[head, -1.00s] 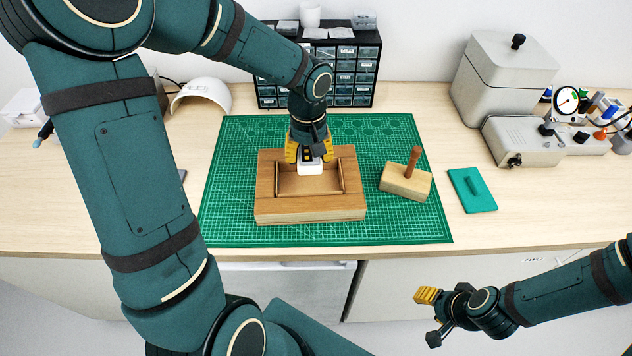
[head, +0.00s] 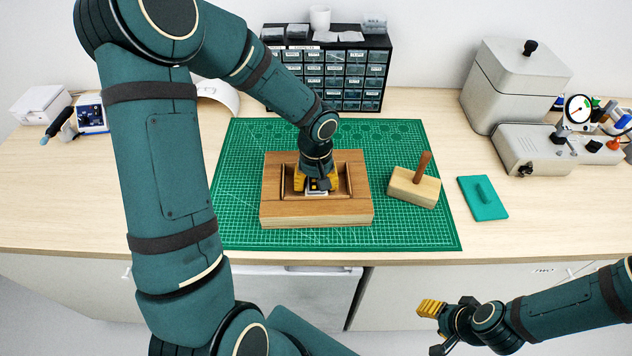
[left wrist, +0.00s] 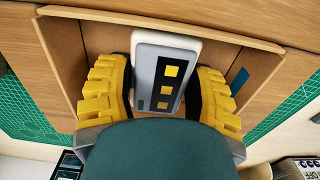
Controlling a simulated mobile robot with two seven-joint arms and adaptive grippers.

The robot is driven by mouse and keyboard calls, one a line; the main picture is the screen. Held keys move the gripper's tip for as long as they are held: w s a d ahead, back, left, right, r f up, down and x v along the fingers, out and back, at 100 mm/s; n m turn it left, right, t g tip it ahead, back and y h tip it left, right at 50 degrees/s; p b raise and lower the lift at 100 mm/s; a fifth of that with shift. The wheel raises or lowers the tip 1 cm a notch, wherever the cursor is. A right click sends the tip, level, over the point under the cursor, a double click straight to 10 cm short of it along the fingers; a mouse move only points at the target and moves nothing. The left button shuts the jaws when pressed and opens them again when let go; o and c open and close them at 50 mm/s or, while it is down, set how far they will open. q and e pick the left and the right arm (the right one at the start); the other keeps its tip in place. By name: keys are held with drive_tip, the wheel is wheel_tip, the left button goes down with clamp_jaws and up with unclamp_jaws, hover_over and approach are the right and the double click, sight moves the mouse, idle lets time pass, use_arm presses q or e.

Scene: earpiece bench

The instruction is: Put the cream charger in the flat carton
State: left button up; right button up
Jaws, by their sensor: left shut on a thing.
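The cream charger (head: 317,191) has a grey top face with yellow squares, seen closely in the left wrist view (left wrist: 165,75). My left gripper (head: 315,183) is shut on it, with one yellow finger on each side. It holds the charger down between the walls of the flat carton (head: 349,181), a shallow brown box set in a wooden block. The carton's walls also show in the left wrist view (left wrist: 100,42). Whether the charger touches the carton floor is hidden. My right gripper (head: 432,308) is in front of the bench; its finger gap is not clear.
The wooden block (head: 316,215) lies on a green cutting mat (head: 240,190). A wood block with an upright peg (head: 413,190) and a teal lid-like piece (head: 483,198) are to the right. A drawer cabinet (head: 340,75) stands behind; grey equipment (head: 515,85) stands at the back right.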

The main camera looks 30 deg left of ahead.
use_arm(q)
drive_tip(key=shift+f, duration=0.2)
drive_tip(key=o, duration=1.2)
drive_tip(key=shift+r, duration=0.2)
drive_tip(key=shift+w+r, duration=0.1)
drive_tip(key=shift+r, duration=0.2)
wheel_tip(320, 180, up, 11)
drive_tip(key=p, duration=0.2)
drive_tip(key=shift+r, duration=0.2)
